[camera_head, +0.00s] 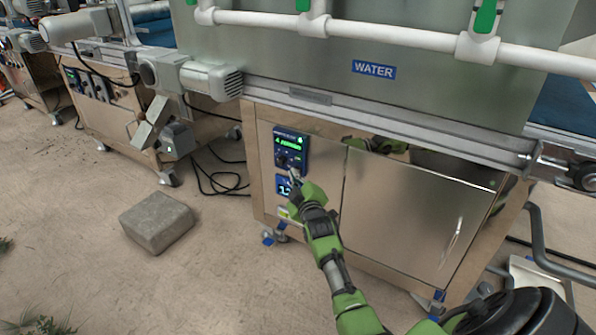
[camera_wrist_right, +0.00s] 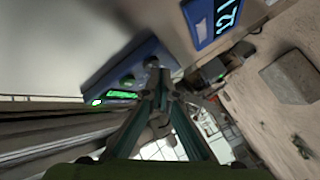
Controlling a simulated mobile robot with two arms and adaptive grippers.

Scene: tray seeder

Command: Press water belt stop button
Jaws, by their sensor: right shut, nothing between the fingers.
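The water belt's blue control panel (camera_head: 290,148) with a lit green display is on the left part of the metal cabinet front, below the blue WATER sign (camera_head: 374,69). My right gripper (camera_head: 294,176) is shut and empty, with its tips at the lower part of this panel. In the right wrist view the shut fingertips (camera_wrist_right: 152,64) overlap the edge of the blue panel (camera_wrist_right: 125,72). The tips hide part of the panel, so I cannot tell the stop button or whether they touch it. My left gripper is not in view.
A second blue display (camera_head: 284,188) with digits sits just below the panel. The cabinet door (camera_head: 400,215) is to the right. A grey block (camera_head: 156,221) lies on the floor at left. Black cables (camera_head: 215,182) run on the floor beside the cabinet.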

